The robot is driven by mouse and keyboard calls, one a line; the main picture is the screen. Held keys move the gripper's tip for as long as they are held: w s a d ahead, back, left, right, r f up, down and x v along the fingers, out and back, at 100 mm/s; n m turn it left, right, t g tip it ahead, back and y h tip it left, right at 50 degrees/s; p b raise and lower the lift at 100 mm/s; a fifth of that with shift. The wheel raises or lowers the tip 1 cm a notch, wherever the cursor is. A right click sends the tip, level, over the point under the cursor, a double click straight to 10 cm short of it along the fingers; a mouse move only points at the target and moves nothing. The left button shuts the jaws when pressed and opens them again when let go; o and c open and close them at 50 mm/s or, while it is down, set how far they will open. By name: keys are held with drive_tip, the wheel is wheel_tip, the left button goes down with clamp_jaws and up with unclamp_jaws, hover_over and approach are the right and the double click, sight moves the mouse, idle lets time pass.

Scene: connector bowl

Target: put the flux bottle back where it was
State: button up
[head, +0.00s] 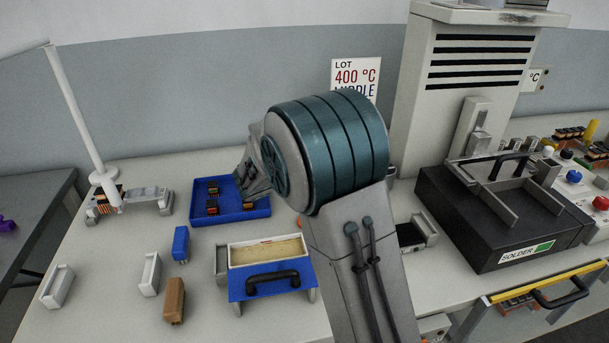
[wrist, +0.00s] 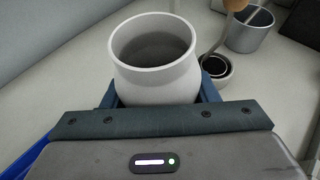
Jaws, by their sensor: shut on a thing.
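In the wrist view a white, open-mouthed round bottle (wrist: 157,82) with a grey inside stands upright between the blue fingers of my gripper (wrist: 160,98). I take it for the flux bottle; no label shows. My gripper is shut on its body. Its base is hidden, so I cannot tell whether it touches the table. In the head view my arm covers the bottle and most of the gripper.
A small round cup (wrist: 216,72) and a grey metal pot (wrist: 250,32) are close to the bottle's right. In the head view, a blue tray (head: 258,211) holds several connectors. A blue-fronted box (head: 240,288) and a black solder unit (head: 470,235) stand nearer.

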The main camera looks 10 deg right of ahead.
drive_tip(key=shift+f, duration=1.1)
drive_tip(key=shift+f, duration=0.1)
drive_tip(key=shift+f+b, duration=0.15)
drive_tip(key=shift+b, duration=0.2)
drive_tip(key=o, duration=1.2)
drive_tip(key=shift+c, duration=0.2)
drive_tip(key=shift+r+p, duration=0.35)
drive_tip(key=v, duration=1.2)
drive_tip(key=shift+p, duration=0.3)
